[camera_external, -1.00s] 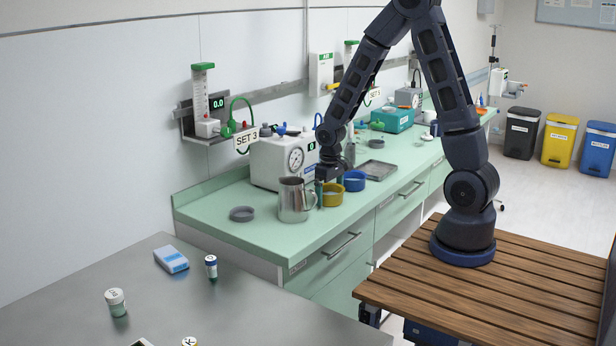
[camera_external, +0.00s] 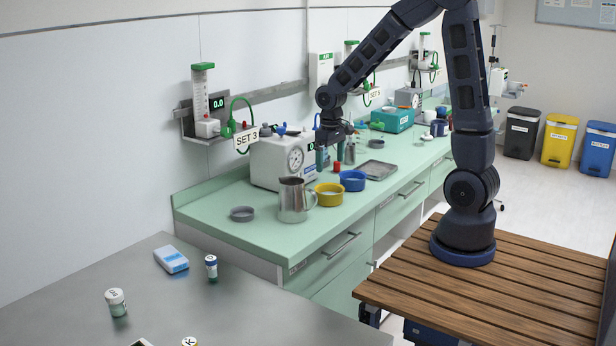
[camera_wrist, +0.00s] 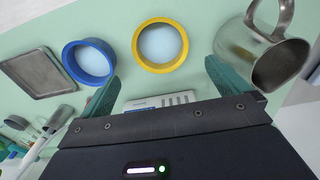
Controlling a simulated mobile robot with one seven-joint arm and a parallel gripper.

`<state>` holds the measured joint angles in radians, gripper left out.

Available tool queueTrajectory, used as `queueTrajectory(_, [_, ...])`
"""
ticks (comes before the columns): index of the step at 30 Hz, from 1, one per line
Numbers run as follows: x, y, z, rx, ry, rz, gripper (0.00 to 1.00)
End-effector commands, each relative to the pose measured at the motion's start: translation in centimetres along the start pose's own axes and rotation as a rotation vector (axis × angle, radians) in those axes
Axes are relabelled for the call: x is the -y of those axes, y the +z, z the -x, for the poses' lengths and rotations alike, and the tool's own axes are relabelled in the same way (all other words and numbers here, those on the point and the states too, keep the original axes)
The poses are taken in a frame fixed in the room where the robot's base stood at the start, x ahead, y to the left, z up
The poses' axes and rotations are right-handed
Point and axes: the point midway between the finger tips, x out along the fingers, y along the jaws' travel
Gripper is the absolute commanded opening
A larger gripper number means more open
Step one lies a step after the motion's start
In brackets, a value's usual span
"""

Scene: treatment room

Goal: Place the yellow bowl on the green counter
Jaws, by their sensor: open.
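The yellow bowl (camera_external: 329,195) stands upright on the green counter (camera_external: 260,240), between the steel jug and the blue bowl. In the wrist view the yellow bowl (camera_wrist: 160,66) shows its whole rim and pale inside, and nothing touches it. My gripper (camera_external: 334,160) is open and empty, above the counter and behind the bowls. Its two green fingers also show in the wrist view (camera_wrist: 160,82), spread apart.
A steel jug (camera_external: 293,200) stands left of the yellow bowl, and a blue bowl (camera_external: 352,181) stands close on its right. A grey tray (camera_external: 376,170) lies beyond. A white machine with a gauge (camera_external: 272,163) stands behind. Bare counter lies along the front edge.

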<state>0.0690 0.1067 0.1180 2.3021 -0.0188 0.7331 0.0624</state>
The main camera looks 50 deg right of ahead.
Motion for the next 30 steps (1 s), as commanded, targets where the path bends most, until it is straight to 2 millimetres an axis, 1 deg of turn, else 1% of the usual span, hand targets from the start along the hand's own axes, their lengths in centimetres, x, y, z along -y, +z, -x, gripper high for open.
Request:
queueTrajectory(5, [-0.1,0.7,1.6,-0.018,0.003,0.0,1.0])
queueTrajectory(8, [-0.3,1.8,3.5,-0.043,0.008,0.0,1.0])
queueTrajectory(11, [-0.5,3.3,5.8,-0.077,0.012,0.001,1.0])
queueTrajectory(15, [-0.7,5.7,8.7,-0.123,0.017,0.0,1.0])
queueTrajectory(21, [-1.1,9.5,12.2,-0.188,0.021,-0.002,1.0])
queueTrajectory(30, [-1.5,15.6,16.2,-0.287,0.018,-0.002,1.0])
